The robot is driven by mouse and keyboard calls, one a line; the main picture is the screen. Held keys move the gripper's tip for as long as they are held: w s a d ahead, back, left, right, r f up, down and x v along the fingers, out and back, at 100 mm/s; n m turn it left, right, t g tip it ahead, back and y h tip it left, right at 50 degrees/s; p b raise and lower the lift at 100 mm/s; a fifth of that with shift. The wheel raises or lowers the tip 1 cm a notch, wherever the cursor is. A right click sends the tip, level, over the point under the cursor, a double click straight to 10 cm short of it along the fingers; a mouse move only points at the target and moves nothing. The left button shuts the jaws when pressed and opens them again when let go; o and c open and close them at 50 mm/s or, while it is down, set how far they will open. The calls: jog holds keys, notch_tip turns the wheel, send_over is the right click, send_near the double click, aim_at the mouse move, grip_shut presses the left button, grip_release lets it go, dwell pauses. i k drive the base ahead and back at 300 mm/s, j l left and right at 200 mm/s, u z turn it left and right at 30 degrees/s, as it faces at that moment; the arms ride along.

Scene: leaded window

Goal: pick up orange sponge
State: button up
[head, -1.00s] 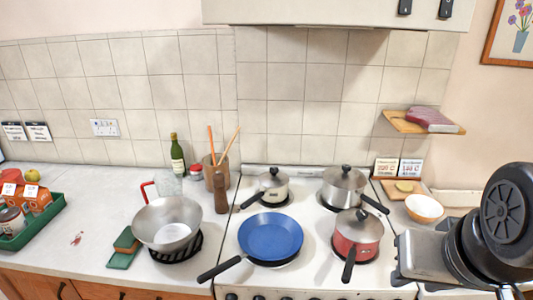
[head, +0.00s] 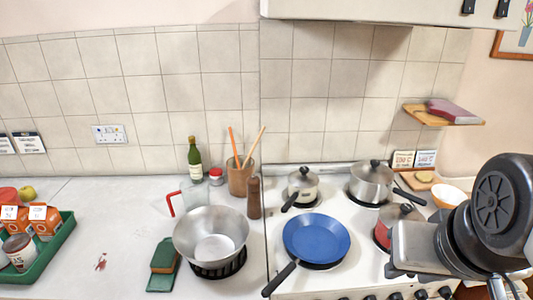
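The orange sponge (head: 163,256) lies on a small green tray (head: 160,282) on the counter, left of the large metal bowl. Its upper face looks dark green, and an orange-brown layer shows along its edge. My gripper (head: 392,250) is at the right of the head view, in front of the stove and far to the right of the sponge. It is seen from the side, and its fingers are too small and dark to tell whether they are open. Nothing visible is held in it.
A metal bowl (head: 212,226) on a black stand is close beside the sponge. A green crate (head: 52,250) with groceries stands at the left. A blue pan (head: 316,238) and pots occupy the stove. Counter between crate and sponge is mostly clear.

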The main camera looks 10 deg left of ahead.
aim_at(164, 260)
jog(key=j, duration=0.7)
jog(key=k+j, duration=0.15)
jog(key=j, duration=1.25)
jog(key=k+z, duration=0.05)
